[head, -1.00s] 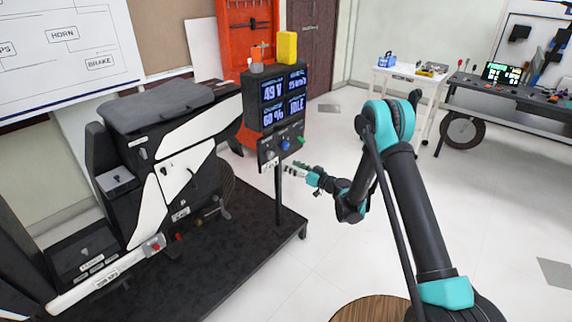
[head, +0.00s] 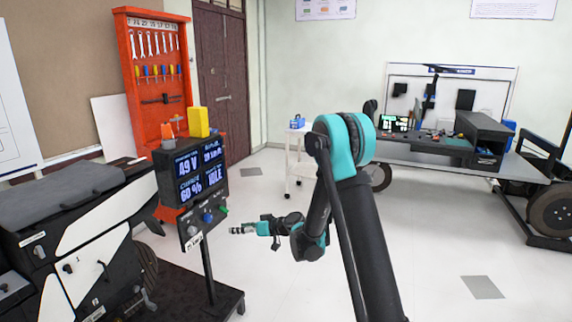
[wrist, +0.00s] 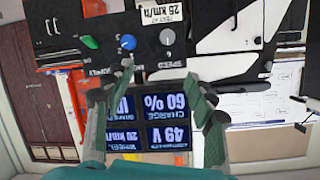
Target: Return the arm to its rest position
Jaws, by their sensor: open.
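My arm (head: 350,215) is folded at the elbow, with its upper links raised at the right of centre in the head view. My gripper (head: 240,229) points left toward the control panel (head: 194,226) on its post, with a gap that I cannot measure. In the wrist view my gripper (wrist: 165,88) is open and empty, its two fingers apart. Between and beyond them show the blue knob (wrist: 128,42), the green knob (wrist: 90,42), a grey knob (wrist: 167,36) and the display (wrist: 165,120), all upside down. The display (head: 200,170) reads 49 V, 60 % and IDLE.
The chassis rig (head: 85,245) on its black platform (head: 185,290) stands at the left. A red tool board (head: 155,80) is behind it. A white cart (head: 297,165) and a workbench (head: 430,155) stand at the back. The floor (head: 440,240) at the right is clear.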

